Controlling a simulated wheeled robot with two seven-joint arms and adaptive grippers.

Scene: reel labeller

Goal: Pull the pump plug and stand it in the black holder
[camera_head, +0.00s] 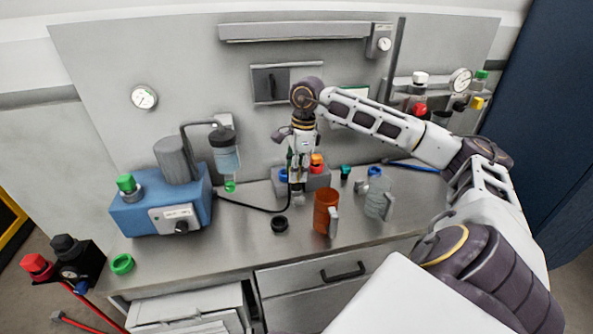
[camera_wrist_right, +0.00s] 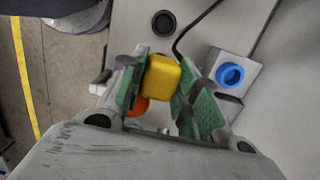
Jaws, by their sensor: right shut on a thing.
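A black cable (camera_wrist_right: 190,32) runs up to the plug. In the head view the fingers hide the plug, and I cannot tell whether it is still seated. The black holder (camera_head: 279,224) is a round ring on the bench in front of the box, empty, and also shows in the right wrist view (camera_wrist_right: 163,23). The blue pump (camera_head: 165,205) stands at left. My left gripper is not in view.
A brown mug (camera_head: 326,212) and a clear jug (camera_head: 377,198) stand right of the holder. A green ring (camera_head: 122,264) lies at front left.

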